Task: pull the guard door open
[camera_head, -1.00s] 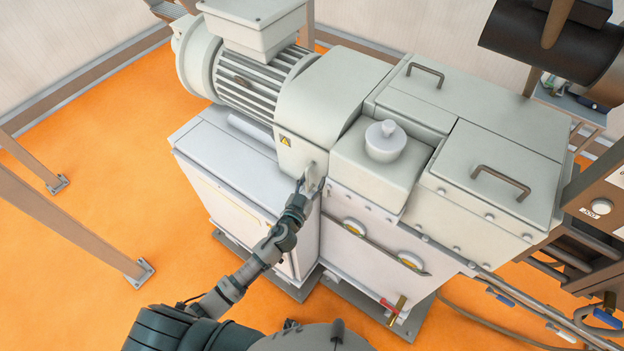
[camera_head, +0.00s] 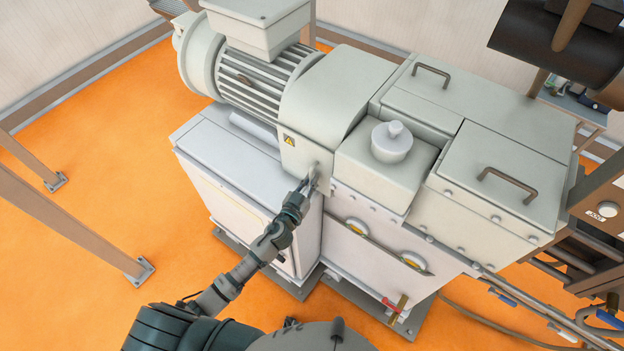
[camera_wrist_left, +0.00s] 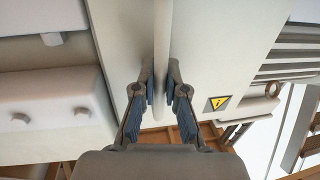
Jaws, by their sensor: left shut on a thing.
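The guard door (camera_head: 322,95) is the pale grey cover between the ribbed motor and the box with the round cap. It looks shut against the machine. A yellow warning label (camera_head: 289,140) is on its lower front. My left gripper (camera_head: 312,180) is at the door's lower front corner, shut on a thin pale plate that sticks out there. In the left wrist view the two fingers (camera_wrist_left: 161,88) stand on either side of this upright plate (camera_wrist_left: 162,40). The fingertips partly hide the plate in the head view. My right gripper is not in view.
The ribbed motor (camera_head: 262,80) is behind and left of the door. The capped box (camera_head: 385,165) and handled lids (camera_head: 500,165) lie to the right. A white cabinet (camera_head: 235,170) stands below. The orange floor (camera_head: 110,200) at left is open apart from brown posts.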

